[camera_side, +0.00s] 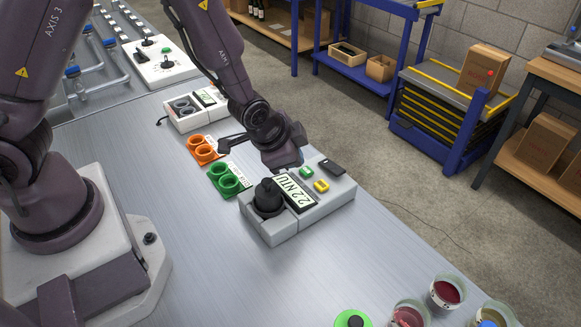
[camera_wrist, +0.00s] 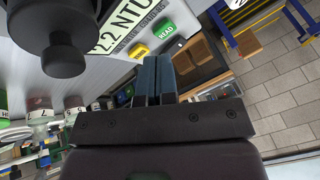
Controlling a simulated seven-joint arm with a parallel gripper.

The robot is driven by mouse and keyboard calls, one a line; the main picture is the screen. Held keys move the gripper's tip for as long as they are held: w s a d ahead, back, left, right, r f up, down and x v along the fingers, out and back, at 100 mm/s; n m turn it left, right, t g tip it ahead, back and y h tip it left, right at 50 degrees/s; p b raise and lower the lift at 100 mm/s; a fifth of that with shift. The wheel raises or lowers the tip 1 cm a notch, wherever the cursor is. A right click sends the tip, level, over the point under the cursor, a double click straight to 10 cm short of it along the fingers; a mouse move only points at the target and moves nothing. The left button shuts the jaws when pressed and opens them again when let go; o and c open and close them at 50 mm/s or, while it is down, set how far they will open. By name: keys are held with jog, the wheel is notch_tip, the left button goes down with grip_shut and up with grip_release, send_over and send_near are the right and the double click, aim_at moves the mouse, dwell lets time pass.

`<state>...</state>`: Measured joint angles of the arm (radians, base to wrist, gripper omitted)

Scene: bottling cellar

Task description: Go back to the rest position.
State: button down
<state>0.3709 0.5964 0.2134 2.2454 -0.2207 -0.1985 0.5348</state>
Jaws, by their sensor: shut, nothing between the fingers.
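My gripper (camera_side: 301,158) is above the back edge of a grey meter in the side view. In the wrist view its two dark blue fingers (camera_wrist: 155,80) are together with nothing between them. The grey turbidity meter (camera_side: 284,230) stands on the metal bench (camera_side: 190,240). Its display reads 2.2 NTU, and a black cap (camera_side: 267,196) sits at its left end. Its green button (camera_side: 307,171) and yellow button (camera_side: 321,186) are near my gripper; I cannot tell whether the fingers touch anything. The wrist view shows the green button labelled READ (camera_wrist: 167,30).
The bench between is clear.

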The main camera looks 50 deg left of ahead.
jog(key=s+a+r+n, duration=0.2)
jog(key=s+r+n, duration=0.1)
jog(key=s+r, duration=0.6)
jog(key=s+a+r+n, duration=0.2)
jog(key=s+r, duration=0.8)
jog(key=r, duration=0.6)
jog(key=shift+a+n+h, duration=0.25)
jog(key=shift+n+h, duration=0.05)
jog(key=shift+n, duration=0.2)
